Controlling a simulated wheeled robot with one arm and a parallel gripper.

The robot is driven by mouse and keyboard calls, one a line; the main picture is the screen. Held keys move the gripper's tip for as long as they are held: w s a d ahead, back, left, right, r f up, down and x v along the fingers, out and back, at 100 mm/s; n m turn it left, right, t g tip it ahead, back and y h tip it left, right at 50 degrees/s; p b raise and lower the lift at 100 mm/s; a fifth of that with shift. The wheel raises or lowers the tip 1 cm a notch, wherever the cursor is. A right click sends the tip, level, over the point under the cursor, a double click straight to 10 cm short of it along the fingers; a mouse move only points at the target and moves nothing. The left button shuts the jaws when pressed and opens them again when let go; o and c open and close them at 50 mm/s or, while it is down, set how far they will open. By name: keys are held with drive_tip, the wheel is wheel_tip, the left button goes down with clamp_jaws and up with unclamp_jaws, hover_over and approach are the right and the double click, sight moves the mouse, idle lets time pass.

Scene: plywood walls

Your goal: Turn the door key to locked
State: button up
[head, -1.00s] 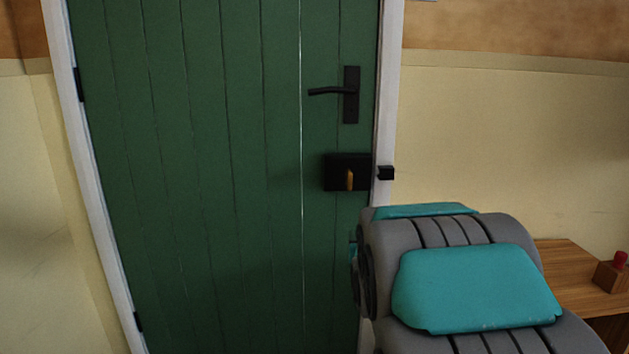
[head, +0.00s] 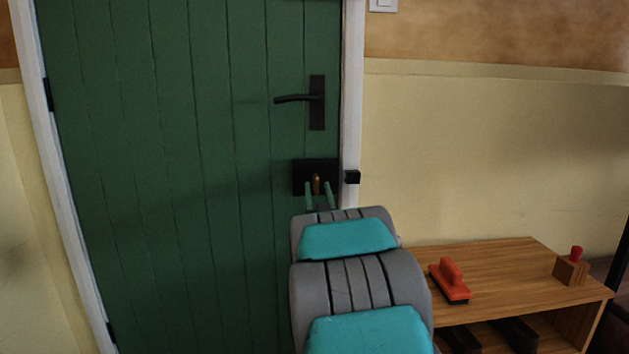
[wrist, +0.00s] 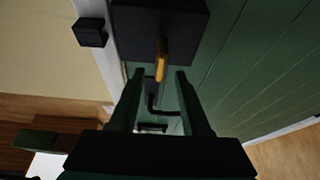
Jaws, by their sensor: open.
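A brass door key (head: 316,184) sits in the black lock box (head: 300,178) on the green door (head: 200,150), below the black lever handle (head: 317,100). The key looks upright in the head view. My gripper (head: 319,190) is in front of the lock, with one green finger on each side of the key in the picture. In the wrist view, the key (wrist: 161,60) shows between and just beyond the fingertips of my gripper (wrist: 159,72), which is open and empty. I see no contact with the key. The lower part of the key is partly hidden in the head view.
A black keeper (head: 352,177) sits on the white door frame beside the lock. A wooden table (head: 500,265) stands at the right, with a red-handled tool (head: 450,280) and a wooden block with a red knob (head: 571,268) on it.

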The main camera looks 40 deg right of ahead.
sight(317, 185)
drive_tip(key=shift+x, duration=2.3)
drive_tip(key=shift+f, duration=0.1)
drive_tip(key=shift+c, duration=0.3)
clamp_jaws()
